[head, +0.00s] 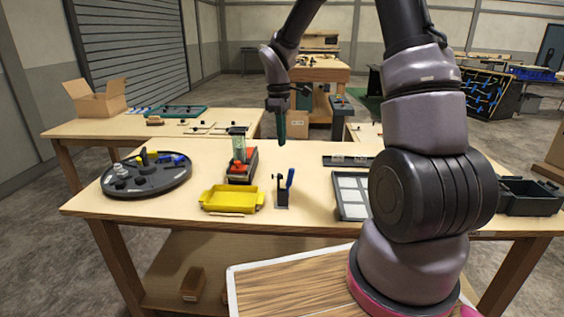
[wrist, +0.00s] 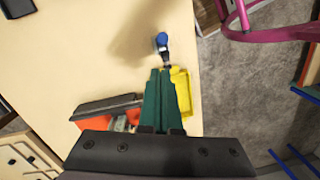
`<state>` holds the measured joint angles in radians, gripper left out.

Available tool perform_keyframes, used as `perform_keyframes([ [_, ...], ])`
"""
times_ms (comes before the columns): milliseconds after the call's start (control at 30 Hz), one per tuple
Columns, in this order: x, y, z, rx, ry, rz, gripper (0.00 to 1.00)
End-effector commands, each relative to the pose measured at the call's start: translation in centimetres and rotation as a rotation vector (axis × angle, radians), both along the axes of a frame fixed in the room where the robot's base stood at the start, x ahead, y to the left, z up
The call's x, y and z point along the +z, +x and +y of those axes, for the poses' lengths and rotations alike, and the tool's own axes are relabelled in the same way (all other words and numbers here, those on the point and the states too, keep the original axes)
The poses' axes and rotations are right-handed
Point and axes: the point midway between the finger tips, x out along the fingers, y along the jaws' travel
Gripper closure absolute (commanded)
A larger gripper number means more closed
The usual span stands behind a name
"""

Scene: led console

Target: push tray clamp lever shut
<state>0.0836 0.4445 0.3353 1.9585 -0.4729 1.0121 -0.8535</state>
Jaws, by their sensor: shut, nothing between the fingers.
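The clamp (head: 282,197) is a small dark block on the table's near part, just right of the yellow tray (head: 231,199). Its blue-handled lever (head: 290,178) stands up, tilted slightly right. In the wrist view the blue lever end (wrist: 161,40) shows just beyond my fingertips, with the yellow tray (wrist: 182,90) partly hidden beside the fingers. My gripper (head: 282,143) points down above and behind the clamp, apart from the lever. Its green fingers (wrist: 160,72) are together and empty.
A red and black device (head: 241,168) stands behind the tray. A round dark platter (head: 146,178) with several parts lies at left. A pale-panelled frame (head: 352,196) lies right of the clamp; a dark bin (head: 530,197) stands far right. Bare tabletop lies around the clamp.

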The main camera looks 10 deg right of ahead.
Motion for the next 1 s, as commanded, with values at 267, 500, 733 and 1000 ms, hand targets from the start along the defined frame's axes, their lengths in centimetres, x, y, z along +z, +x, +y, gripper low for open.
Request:
perform_keyframes([
  [267,-4.2,-0.5,-0.2,0.001,0.0,0.005,1.0],
  [500,-8.1,-0.8,-0.3,0.0,0.0,0.004,1.0],
  [733,-9.7,-0.9,-0.3,-0.001,0.0,0.001,1.0],
  [1000,-9.7,-0.9,-0.3,-0.002,0.0,0.0,1.0],
])
